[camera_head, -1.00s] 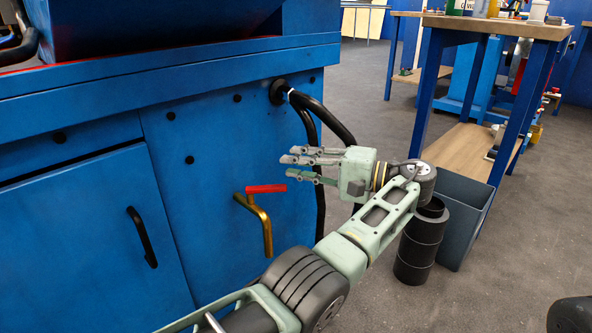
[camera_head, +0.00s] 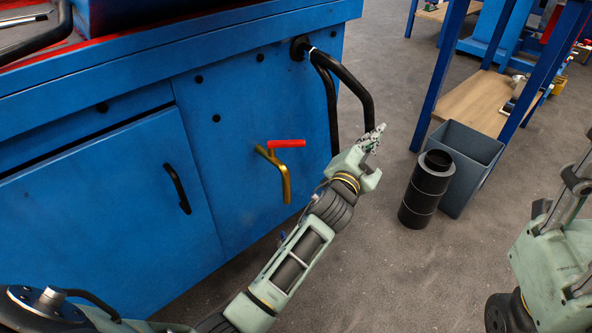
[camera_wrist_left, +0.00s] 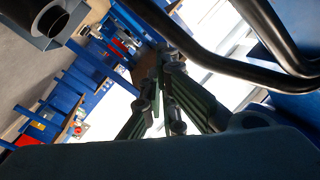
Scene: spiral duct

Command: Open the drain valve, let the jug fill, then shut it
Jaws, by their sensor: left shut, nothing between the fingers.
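The drain valve (camera_head: 277,172) sticks out of the blue cabinet side, with a brass body and a spout bent downward. Its red lever (camera_head: 287,143) lies roughly level in the head view. My left gripper (camera_head: 376,135) is to the right of the valve, apart from the lever, with its fingers pointing up and right near the black hose. It is shut and empty. In the left wrist view its fingers (camera_wrist_left: 165,75) come together at the middle. I cannot make out a jug in either view. My right gripper does not show; part of my right arm is at the right edge.
A black hose (camera_head: 352,82) loops down from the blue cabinet (camera_head: 110,190) beside my left gripper. A black cylinder (camera_head: 427,190) and a grey bin (camera_head: 468,160) stand on the floor to the right, near a workbench. Open floor (camera_head: 400,280) lies in front.

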